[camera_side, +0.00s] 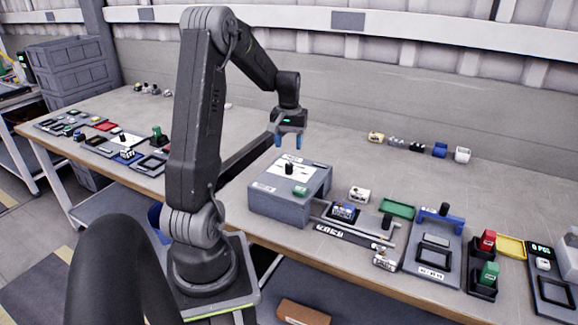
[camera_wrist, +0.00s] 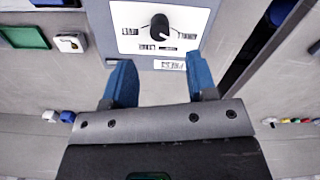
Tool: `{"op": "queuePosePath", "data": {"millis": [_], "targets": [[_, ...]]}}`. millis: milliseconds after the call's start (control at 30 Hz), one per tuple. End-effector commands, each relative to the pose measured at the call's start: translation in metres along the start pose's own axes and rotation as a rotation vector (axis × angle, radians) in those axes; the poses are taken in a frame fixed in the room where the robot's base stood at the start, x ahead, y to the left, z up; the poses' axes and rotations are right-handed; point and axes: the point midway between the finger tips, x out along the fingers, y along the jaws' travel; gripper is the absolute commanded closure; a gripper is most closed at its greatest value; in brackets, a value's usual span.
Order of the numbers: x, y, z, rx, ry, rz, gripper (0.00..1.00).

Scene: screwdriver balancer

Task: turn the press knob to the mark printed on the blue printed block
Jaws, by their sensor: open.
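The black press knob (camera_side: 289,168) stands on a white panel with printed labels on top of a grey box (camera_side: 275,203). In the wrist view the knob (camera_wrist: 160,26) is near the top, beyond my fingertips, with a pale pointer line on it. My gripper (camera_side: 287,141) is open and empty, pointing down above the box, apart from the knob. Its blue fingers also show in the wrist view (camera_wrist: 158,72). A blue block with a pale printed top (camera_side: 343,211) sits right of the box; its mark is too small to read.
A white block (camera_side: 359,194), a green tray (camera_side: 397,210) and a blue bridge-shaped piece (camera_side: 441,219) stand to the right. Several small blocks line the back. The bench behind the box is clear.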

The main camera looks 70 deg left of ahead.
Motion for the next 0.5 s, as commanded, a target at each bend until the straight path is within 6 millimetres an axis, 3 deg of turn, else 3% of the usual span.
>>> {"op": "queuePosePath", "data": {"millis": [200, 500], "targets": [[0.046, 0.000, 0.001, 0.001, -0.005, 0.000, 0.48], [0.080, 0.000, 0.001, 0.001, -0.001, 0.000, 0.48]]}}
